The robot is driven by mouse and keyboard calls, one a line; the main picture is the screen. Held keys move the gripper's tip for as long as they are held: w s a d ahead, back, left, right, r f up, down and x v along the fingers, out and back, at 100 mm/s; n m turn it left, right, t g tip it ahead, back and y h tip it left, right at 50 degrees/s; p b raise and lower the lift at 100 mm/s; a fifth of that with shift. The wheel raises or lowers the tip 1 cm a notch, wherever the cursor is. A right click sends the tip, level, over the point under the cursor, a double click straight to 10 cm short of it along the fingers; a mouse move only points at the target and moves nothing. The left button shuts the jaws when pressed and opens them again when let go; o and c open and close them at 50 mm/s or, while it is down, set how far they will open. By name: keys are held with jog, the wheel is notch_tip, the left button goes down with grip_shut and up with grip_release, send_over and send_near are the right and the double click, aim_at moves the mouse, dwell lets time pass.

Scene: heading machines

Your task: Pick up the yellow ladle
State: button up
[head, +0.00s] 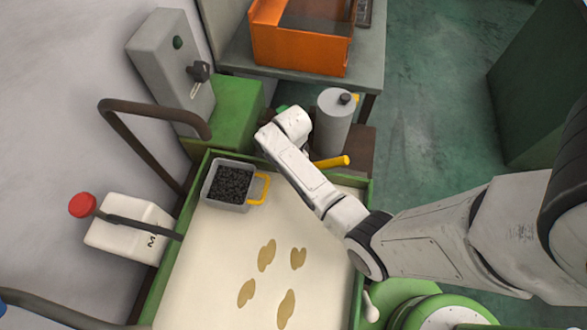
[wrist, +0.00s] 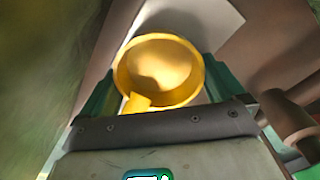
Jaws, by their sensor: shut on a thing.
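The yellow ladle (wrist: 160,62) shows in the wrist view as a round, shallow bowl with a short stretch of handle running toward me. My gripper (wrist: 158,84) is shut on it, with green fingers on either side of the bowl. The far end of the handle is hidden behind the gripper's dark bar. In the head view the gripper is mostly hidden behind my wrist, near the grey cylinder. A yellow rod (head: 332,161) sticks out beside my forearm there; I cannot tell whether it is the ladle's handle.
A cream-topped table (head: 215,270) with green edges carries a grey bin (head: 226,207) of dark pieces with a yellow handle, and several tan patches. A grey cylinder (head: 333,122) stands just beyond my arm. An orange box (head: 290,45) sits behind. A curved brown bar (head: 150,115) rises at left.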

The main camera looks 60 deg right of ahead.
jog(key=shift+r, duration=5.05)
jog(key=o, duration=0.5)
jog(key=c, duration=0.3)
